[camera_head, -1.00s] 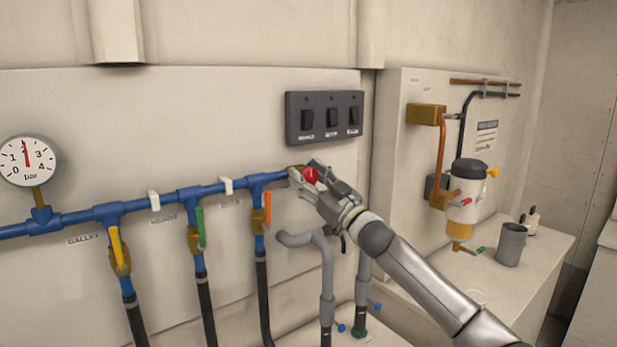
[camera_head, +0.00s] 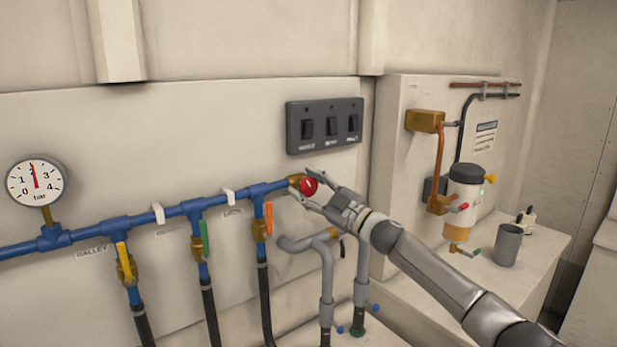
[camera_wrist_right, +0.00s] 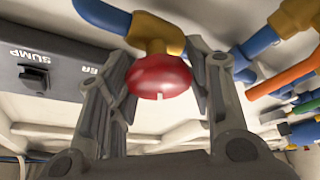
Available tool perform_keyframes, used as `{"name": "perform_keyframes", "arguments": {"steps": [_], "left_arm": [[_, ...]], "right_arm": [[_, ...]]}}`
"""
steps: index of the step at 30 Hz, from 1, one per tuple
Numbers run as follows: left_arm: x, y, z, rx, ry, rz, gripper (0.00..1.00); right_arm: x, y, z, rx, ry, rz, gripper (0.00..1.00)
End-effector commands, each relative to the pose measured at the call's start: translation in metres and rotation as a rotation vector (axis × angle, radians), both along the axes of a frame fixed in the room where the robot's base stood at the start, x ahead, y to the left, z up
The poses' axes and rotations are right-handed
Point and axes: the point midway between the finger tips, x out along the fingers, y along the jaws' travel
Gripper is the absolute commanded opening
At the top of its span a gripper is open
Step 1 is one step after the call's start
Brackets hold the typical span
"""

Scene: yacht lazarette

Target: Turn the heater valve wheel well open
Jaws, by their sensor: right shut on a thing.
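The red valve wheel (camera_head: 309,186) sits on a brass fitting (camera_head: 294,181) at the right end of the blue pipe in the head view. My right gripper (camera_head: 311,188) is shut on this wheel, one finger above and one below it. In the right wrist view the red wheel (camera_wrist_right: 160,76) lies between the two dark fingers, with a small pale mark at its lower edge. The brass fitting (camera_wrist_right: 155,33) shows behind it. How far the wheel is turned cannot be told. My left gripper is not in view.
The blue pipe carries yellow (camera_head: 123,258), green (camera_head: 205,238) and orange (camera_head: 268,217) lever valves left of the wheel. A pressure gauge (camera_head: 35,181) is at far left. A switch panel (camera_head: 324,124) is just above my gripper. Grey pipes (camera_head: 325,262) stand below. A heater unit (camera_head: 463,204) and grey cup (camera_head: 508,245) are right.

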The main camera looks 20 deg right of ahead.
Motion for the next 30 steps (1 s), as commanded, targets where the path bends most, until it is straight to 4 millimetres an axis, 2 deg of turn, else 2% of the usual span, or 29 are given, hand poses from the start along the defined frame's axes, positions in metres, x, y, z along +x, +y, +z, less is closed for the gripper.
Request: {"name": "perform_keyframes", "arguments": {"steps": [3,15,30], "left_arm": [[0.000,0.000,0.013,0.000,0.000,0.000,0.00],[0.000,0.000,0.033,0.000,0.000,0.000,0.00],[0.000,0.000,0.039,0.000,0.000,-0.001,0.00]], "right_arm": [[0.000,0.000,0.004,-0.106,-0.038,-0.001,0.23],[0.000,0.000,0.000,-0.384,-0.139,0.000,0.23],[0.000,0.001,-0.002,-0.497,-0.180,0.001,0.23]]}}
